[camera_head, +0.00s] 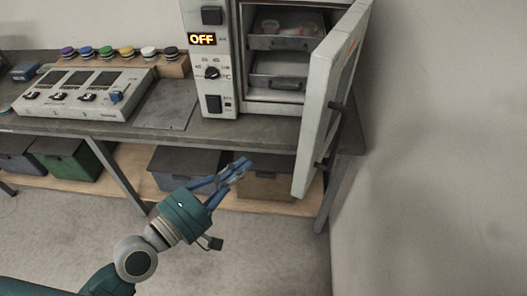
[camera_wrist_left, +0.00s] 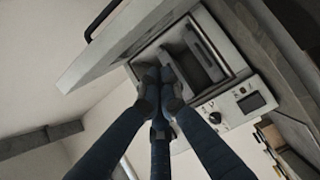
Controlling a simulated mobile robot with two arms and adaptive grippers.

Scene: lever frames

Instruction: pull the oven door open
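The oven (camera_head: 209,50) stands on the bench, with its light grey door (camera_head: 325,100) swung wide open to the right. A dark bar handle (camera_head: 335,130) is on the door's outer face, by the wall. The open chamber shows two metal trays (camera_head: 277,82). My left gripper (camera_head: 240,168) is left of the door's lower part, apart from it in the picture, its blue fingers drawn together and empty. In the left wrist view the fingertips (camera_wrist_left: 160,82) come together before the oven opening, with the door (camera_wrist_left: 125,40) at upper left. My right gripper is not in view.
The oven panel reads OFF (camera_head: 202,39). A control box (camera_head: 82,92) and a row of coloured knobs (camera_head: 120,53) are on the bench (camera_head: 180,128) to the left. Bins (camera_head: 68,158) sit on the low shelf. A bare wall (camera_head: 440,150) is close on the right.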

